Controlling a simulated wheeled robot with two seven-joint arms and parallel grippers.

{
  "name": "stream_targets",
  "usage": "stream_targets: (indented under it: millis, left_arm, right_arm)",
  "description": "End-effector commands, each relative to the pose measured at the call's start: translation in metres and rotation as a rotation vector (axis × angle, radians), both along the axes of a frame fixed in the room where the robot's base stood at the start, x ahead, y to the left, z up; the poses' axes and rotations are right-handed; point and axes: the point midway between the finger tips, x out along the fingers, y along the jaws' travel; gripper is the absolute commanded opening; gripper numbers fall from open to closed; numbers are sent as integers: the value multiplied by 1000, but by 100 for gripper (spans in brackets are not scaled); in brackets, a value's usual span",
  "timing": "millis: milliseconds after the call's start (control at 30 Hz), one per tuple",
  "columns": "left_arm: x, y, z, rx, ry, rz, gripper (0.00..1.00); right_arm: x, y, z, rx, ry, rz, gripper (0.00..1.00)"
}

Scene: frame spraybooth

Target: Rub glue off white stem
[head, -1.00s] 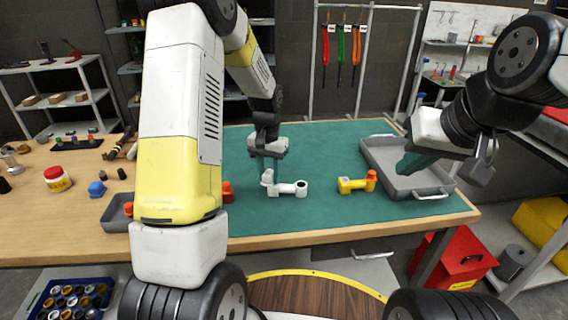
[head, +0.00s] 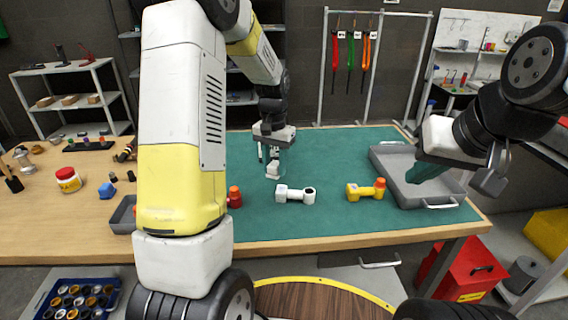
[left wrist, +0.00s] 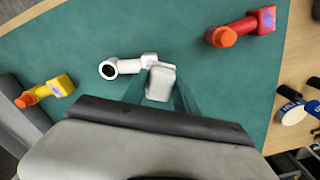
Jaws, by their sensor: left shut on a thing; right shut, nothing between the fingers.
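The white stem (head: 295,193) lies on the green mat, its round open end to the right in the head view. It also shows in the left wrist view (left wrist: 125,66). My left gripper (head: 275,163) is above the mat, just behind the stem's left end, shut on a pale off-white block (left wrist: 160,83). The block overlaps the stem's end in the left wrist view; I cannot tell whether they touch. No glue is clearly visible on the stem. My right gripper (head: 428,168) is shut and empty over the grey tray (head: 440,201).
A yellow stem with an orange cap (head: 366,190) lies right of the white one. A red stem (left wrist: 242,27) lies on the other side, mostly behind my left arm in the head view. A red-lidded jar (head: 68,180) stands on the wood at left. The mat behind is clear.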

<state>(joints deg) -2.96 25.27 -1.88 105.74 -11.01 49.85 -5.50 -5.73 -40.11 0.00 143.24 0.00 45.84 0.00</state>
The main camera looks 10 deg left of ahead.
Motion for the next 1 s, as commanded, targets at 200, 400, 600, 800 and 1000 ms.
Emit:
stream_targets:
  millis: [200,400,600,800,1000]
  left_arm:
    - [0,0,6,0,-2,0,0]
    - [1,0,6,-1,-3,0,0]
    - [1,0,18,0,-5,0,0]
    - [1,-1,34,-1,-4,0,0]
    - [0,-1,36,0,-2,0,0]
  right_arm:
    - [0,0,0,0,0,0,0]
    - [0,0,0,0,0,0,0]
    - [0,0,0,0,0,0,0]
    - [0,0,0,0,0,0,0]
    - [0,0,0,0,0,0,0]
